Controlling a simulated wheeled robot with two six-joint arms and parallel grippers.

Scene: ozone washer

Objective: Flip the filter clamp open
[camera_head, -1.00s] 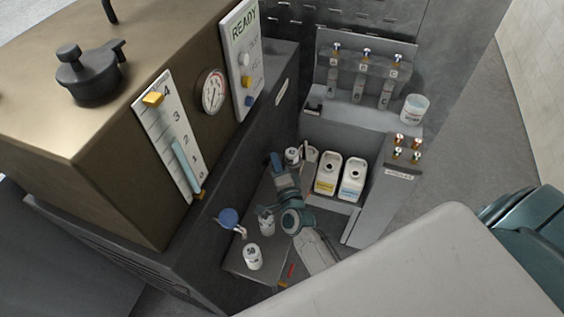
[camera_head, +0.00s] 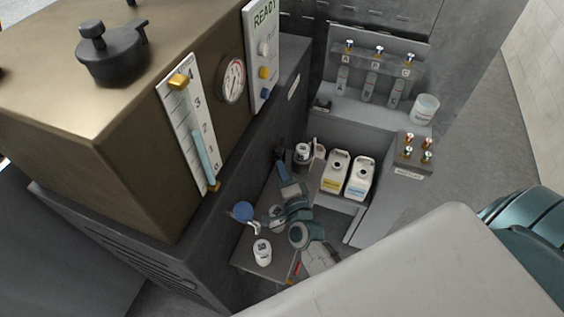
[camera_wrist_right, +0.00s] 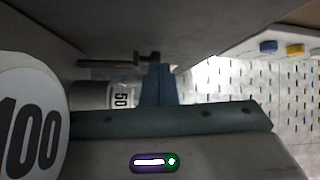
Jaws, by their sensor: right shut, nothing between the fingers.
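I cannot pick out the filter clamp for certain. In the right wrist view a dark bar with a short upright end (camera_wrist_right: 110,63) runs across just left of the fingertips; it may be a clamp lever. My right gripper (camera_wrist_right: 159,84) is shut and empty, its blue fingers beside the end of this bar; contact cannot be told. In the head view the right gripper (camera_head: 282,171) is low beside the dark cabinet wall, left of a white-topped canister (camera_head: 303,152). My left gripper is out of view.
A blue-knobbed tap (camera_head: 243,211) sticks out from the cabinet wall. A white jar (camera_head: 262,252) stands on the low shelf. Two white jugs (camera_head: 335,173) stand right of the gripper. A cylinder marked 100 (camera_wrist_right: 30,120) is close on the left in the wrist view.

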